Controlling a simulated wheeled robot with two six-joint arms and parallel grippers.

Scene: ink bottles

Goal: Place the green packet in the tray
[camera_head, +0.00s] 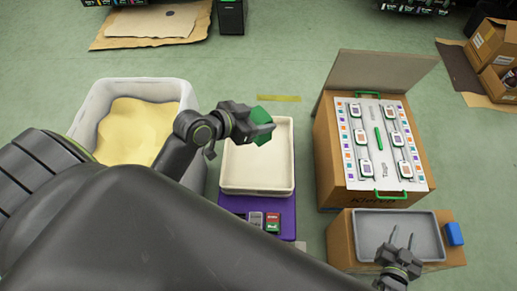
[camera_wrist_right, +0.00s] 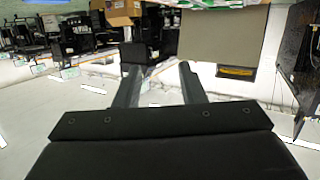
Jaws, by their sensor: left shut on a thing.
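The gripper partly hides the packet. The visible floor of the cream tray is bare. My right gripper (camera_head: 401,238) is open and empty over a grey tray (camera_head: 433,240) at the lower right. Its spread fingers (camera_wrist_right: 160,85) also show in the right wrist view, with nothing between them.
The cream tray stands on a purple base with small packets (camera_head: 264,221) in front. A white bin (camera_head: 93,108) with yellow contents is at left. A cardboard box (camera_head: 327,160) with a white board (camera_head: 380,178) stands at right. A blue item (camera_head: 454,234) lies beside the grey tray.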

